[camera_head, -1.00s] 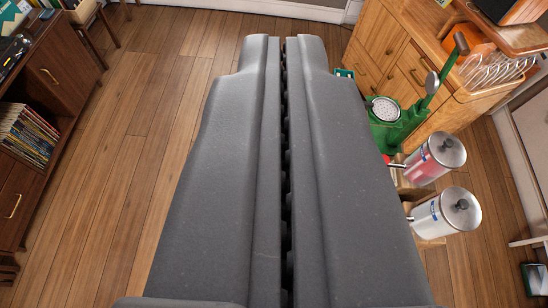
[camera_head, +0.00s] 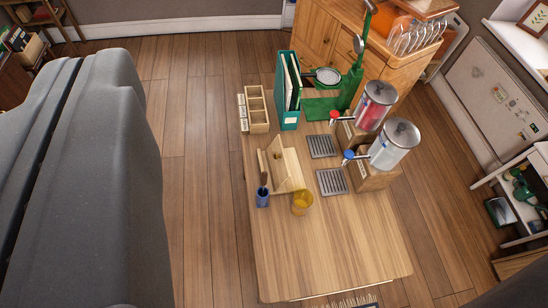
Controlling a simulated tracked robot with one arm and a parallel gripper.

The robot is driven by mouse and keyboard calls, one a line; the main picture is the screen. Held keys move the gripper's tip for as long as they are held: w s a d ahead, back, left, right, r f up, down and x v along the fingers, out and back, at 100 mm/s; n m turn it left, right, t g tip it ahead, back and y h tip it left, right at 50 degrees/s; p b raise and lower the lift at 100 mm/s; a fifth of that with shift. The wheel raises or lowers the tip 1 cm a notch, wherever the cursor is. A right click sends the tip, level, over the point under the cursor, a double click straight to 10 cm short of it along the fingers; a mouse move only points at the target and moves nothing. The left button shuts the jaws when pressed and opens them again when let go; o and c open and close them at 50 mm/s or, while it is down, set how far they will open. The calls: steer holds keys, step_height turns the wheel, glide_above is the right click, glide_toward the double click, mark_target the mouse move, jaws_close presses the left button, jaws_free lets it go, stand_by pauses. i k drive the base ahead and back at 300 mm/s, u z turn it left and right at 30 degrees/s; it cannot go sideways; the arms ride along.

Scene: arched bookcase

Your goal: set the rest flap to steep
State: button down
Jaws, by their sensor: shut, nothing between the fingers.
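A light wooden stand (camera_head: 289,172) with a slanted panel is on the wooden table, left of the drip trays. It looks like the rest with its flap. The panel leans at an angle, but its exact setting is too small to tell. My gripper (camera_head: 80,62) is the large dark grey shape along the left side of the view. Its two fingers are pressed together with a thin dark seam between them and nothing held. In the picture it lies left of the table, apart from the stand.
A blue cup (camera_head: 262,197) and a yellow cup (camera_head: 302,203) stand close in front of the stand. Behind it are a teal file holder (camera_head: 288,92) and a wooden divided box (camera_head: 257,110). Two dispensers (camera_head: 393,144) stand to the right. The table's front (camera_head: 325,250) is clear.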

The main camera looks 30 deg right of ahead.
mark_target(279, 169)
steer(key=u, duration=1.85)
steer(key=k, duration=0.9)
steer(key=z, duration=1.4)
steer(key=i, duration=1)
steer(key=u, duration=0.05)
